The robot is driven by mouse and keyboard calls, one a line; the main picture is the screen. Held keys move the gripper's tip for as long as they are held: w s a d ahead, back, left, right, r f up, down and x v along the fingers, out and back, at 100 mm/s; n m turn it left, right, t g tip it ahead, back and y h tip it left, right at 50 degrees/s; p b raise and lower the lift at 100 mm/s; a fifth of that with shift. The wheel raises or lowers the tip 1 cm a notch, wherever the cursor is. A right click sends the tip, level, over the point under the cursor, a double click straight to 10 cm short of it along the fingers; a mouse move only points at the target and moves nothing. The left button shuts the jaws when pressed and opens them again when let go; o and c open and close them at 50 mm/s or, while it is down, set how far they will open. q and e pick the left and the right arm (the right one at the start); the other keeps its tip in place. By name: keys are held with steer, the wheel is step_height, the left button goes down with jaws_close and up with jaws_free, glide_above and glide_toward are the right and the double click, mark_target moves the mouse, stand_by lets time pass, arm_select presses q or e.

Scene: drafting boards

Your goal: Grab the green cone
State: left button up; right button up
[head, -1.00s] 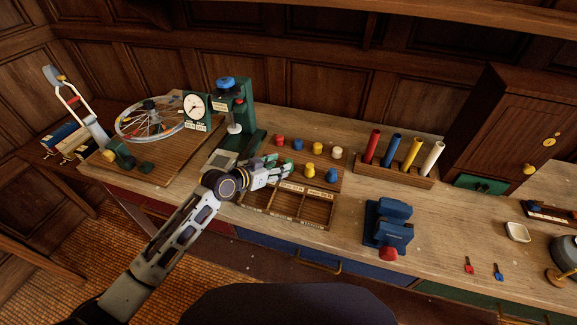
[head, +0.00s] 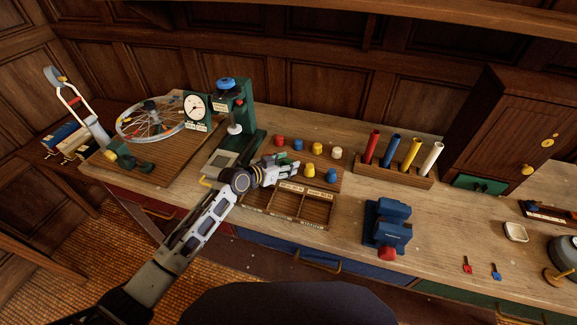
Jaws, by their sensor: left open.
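A small green piece (head: 282,157), which I take for the green cone, shows at the left gripper on the wooden peg board (head: 346,164). The gripper hides part of it, so its full shape cannot be told. My left gripper (head: 294,170) is open, its fingers pointing right over the left part of the board, right at the green piece. I cannot tell whether the fingers touch it. My right gripper is not in view.
Red (head: 280,141), blue (head: 298,144), yellow (head: 317,148) and white (head: 337,152) pieces stand close by. A compartment tray (head: 302,222) lies in front. A green press (head: 243,112) stands behind left, a blue vise (head: 388,228) to the right.

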mark_target(286, 163)
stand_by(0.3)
arm_select(q)
steer(key=c, duration=0.8)
steer(key=shift+r, duration=0.1)
steer(key=shift+r, duration=4.9)
